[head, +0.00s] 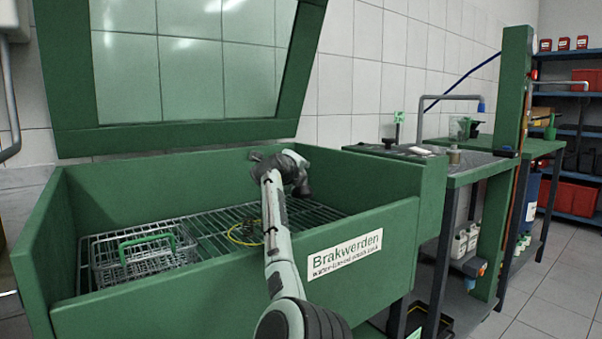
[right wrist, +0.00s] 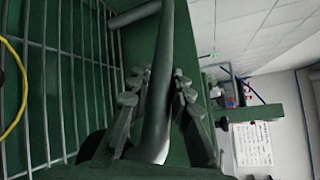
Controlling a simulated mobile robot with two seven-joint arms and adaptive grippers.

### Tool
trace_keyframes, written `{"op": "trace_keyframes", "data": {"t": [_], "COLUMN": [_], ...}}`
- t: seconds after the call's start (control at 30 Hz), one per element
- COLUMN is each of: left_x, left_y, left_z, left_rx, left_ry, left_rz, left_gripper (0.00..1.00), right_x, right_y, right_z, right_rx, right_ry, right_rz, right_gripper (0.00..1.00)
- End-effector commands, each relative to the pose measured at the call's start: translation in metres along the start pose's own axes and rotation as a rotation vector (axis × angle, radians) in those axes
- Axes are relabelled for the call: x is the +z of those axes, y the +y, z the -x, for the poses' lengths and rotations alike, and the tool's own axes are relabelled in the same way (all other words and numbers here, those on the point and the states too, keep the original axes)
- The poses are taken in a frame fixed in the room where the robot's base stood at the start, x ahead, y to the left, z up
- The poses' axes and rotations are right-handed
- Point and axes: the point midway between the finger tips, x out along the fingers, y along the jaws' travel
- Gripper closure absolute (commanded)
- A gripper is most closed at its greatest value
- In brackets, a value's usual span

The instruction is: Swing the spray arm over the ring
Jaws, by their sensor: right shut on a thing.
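The spray arm is a grey tube (right wrist: 160,70) in the right wrist view, running up between the fingers of my right gripper (right wrist: 157,92), which is shut on it. In the head view my right gripper (head: 296,175) is inside the green washer tank near its back wall, and I cannot make out the spray arm apart from it. The ring (head: 243,233) is a thin yellow loop lying on the wire rack, left of my right forearm, which hides part of it. Its edge also shows at the left of the right wrist view (right wrist: 22,88). My left gripper is not in view.
A wire basket (head: 143,262) with a green handle stands on the rack (head: 215,222) at the left. The tank's green front wall (head: 200,300) and raised glass lid (head: 190,80) bound the space. A sink bench (head: 470,175) stands to the right.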

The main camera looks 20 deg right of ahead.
Motion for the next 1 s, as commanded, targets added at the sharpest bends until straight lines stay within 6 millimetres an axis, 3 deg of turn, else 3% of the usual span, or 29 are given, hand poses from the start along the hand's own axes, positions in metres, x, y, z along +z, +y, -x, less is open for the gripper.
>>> {"op": "trace_keyframes", "data": {"t": [0.3, 0.33, 0.47, 0.83, 1.0], "left_x": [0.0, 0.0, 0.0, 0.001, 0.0], "left_y": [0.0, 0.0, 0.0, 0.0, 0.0], "left_z": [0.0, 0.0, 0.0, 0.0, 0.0], "left_rx": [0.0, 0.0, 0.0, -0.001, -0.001], "left_ry": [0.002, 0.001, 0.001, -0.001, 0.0], "left_rz": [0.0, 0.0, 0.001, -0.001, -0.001], "left_gripper": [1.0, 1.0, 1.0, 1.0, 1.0], "right_x": [-0.003, -0.003, -0.002, -0.001, -0.002], "right_y": [0.002, 0.002, 0.002, 0.0, 0.0], "right_z": [-0.001, -0.001, -0.001, 0.003, 0.022], "right_rx": [0.003, 0.003, 0.003, -0.001, -0.003], "right_ry": [0.006, 0.006, 0.004, 0.002, 0.004], "right_rz": [0.0, 0.0, 0.0, 0.001, 0.0], "right_gripper": [1.0, 0.77, 0.6, 0.59, 0.59]}}
